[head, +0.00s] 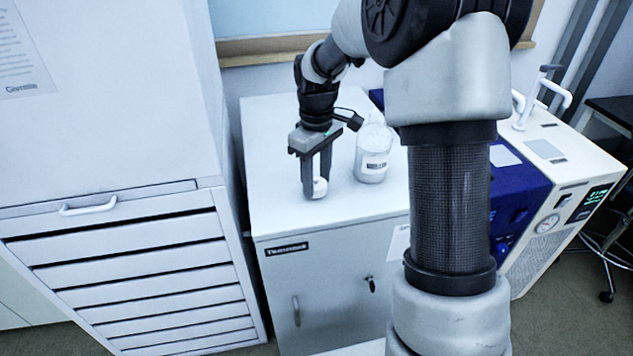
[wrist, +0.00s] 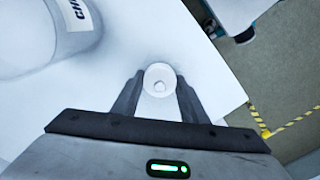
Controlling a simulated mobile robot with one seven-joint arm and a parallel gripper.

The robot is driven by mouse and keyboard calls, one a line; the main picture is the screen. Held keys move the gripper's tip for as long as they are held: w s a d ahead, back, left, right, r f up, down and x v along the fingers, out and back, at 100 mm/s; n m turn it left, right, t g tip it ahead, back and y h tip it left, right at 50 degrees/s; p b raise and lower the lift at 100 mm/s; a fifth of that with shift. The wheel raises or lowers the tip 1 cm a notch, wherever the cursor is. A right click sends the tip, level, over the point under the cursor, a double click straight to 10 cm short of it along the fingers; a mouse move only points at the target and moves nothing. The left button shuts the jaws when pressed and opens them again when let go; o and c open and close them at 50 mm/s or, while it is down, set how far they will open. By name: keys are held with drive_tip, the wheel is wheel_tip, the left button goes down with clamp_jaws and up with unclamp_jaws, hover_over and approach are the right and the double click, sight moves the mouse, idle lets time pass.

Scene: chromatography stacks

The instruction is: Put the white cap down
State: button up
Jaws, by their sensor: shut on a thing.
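The white cap (head: 320,187) is small and round. My gripper (head: 316,190) is shut on it, with the two dark fingers pointing down on either side of it. In the wrist view the cap (wrist: 159,80) sits between the fingertips of my gripper (wrist: 158,92), with its round face toward the camera. The cap is at or just above the white cabinet top (head: 275,170); I cannot tell if it touches. A clear labelled bottle (head: 373,155) stands on the cabinet top, to the right of my gripper and apart from it.
The bottle (wrist: 50,35) also shows at upper left in the wrist view. A tall white drawer unit (head: 110,120) stands left of the cabinet. A blue and white machine (head: 560,215) stands right. The cabinet's front edge is close to my gripper. Free top lies left of it.

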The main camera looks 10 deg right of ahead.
drive_tip(key=shift+f, duration=0.2)
drive_tip(key=o, duration=1)
drive_tip(key=shift+r, duration=0.1)
